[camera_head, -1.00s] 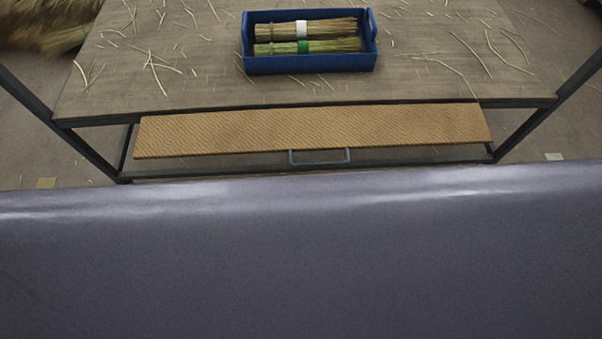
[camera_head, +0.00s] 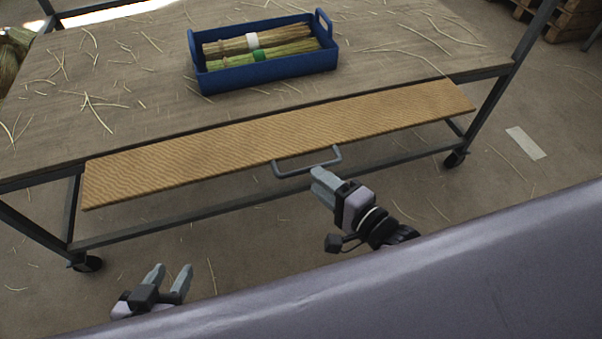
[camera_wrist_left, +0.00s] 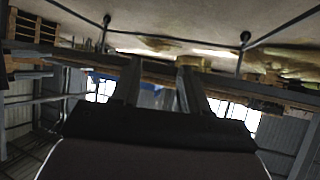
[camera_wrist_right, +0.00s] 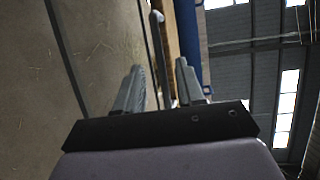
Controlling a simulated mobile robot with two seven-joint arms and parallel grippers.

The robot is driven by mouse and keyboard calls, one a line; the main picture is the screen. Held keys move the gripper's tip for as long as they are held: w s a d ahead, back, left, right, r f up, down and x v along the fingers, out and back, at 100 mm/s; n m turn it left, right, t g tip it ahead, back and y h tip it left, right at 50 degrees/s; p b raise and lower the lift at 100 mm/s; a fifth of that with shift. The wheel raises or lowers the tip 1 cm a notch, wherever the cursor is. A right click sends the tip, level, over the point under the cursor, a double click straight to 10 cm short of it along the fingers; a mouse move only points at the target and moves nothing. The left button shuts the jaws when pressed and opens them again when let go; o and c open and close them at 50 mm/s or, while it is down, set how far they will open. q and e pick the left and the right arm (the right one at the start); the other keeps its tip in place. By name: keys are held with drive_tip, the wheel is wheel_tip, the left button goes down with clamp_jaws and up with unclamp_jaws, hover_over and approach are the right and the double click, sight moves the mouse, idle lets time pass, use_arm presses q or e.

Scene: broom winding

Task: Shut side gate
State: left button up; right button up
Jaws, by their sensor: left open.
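The side gate (camera_head: 270,140), a long tan ribbed panel, juts out along the near side of the cart, just below the tabletop edge. A grey U-shaped handle (camera_head: 307,163) is on its outer edge; it also shows in the right wrist view (camera_wrist_right: 157,20). My right gripper (camera_head: 322,180) is at the handle, its fingertips close below the bar. Its fingers are apart in the right wrist view; whether they touch the bar I cannot tell. My left gripper (camera_head: 170,275) is open and empty, low at the left, apart from the gate.
On the cart's wooden top (camera_head: 120,60) stands a blue tray (camera_head: 265,70) with two straw bundles (camera_head: 262,55). Loose straws lie around it. The dark cart frame (camera_head: 250,200) stands on castors. Floor is clear between my grippers.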

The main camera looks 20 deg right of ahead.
sight(306, 172)
drive_tip(key=shift+b+x, duration=0.75)
drive_tip(key=shift+x, duration=2.2)
clamp_jaws()
